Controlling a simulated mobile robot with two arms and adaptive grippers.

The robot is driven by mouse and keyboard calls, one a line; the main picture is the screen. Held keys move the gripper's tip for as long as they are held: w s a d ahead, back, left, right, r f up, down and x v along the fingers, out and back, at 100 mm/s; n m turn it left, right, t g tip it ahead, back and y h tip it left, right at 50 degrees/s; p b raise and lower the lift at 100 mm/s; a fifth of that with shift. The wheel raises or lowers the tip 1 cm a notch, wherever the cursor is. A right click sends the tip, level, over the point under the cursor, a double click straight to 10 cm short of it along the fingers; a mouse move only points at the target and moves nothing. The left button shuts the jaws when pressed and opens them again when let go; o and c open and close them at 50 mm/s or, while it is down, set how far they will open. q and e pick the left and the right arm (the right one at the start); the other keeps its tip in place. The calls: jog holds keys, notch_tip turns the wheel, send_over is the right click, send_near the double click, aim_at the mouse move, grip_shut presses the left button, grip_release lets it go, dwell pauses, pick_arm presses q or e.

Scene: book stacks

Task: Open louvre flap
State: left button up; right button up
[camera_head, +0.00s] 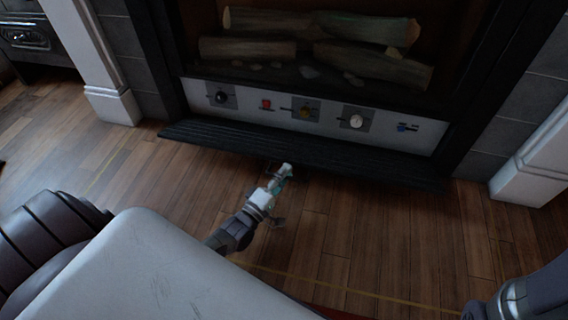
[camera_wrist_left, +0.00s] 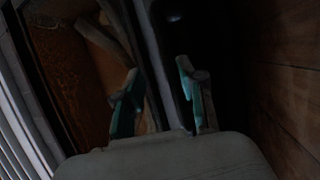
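The louvre flap (camera_head: 300,152) is a long black ribbed panel below the fireplace. It is folded down and sticks out towards me over the floor, with the control panel (camera_head: 385,130) exposed behind it. My left gripper (camera_head: 280,172) is at the flap's front edge, near its middle; I cannot tell whether it touches. In the left wrist view my left gripper (camera_wrist_left: 160,95) has its two teal-padded fingers apart, with nothing clearly held between them. That view is dark. My right arm shows at the lower right of the head view, but its gripper is out of frame.
Logs (camera_head: 370,65) lie above. White pillar bases (camera_head: 112,105) flank the fireplace. The wooden floor (camera_head: 340,225) ahead is clear.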

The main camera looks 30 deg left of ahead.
pick_arm(q)
notch_tip(320, 180, up, 5)
jog(key=shift+r, duration=0.55)
jog(key=shift+f, duration=0.15)
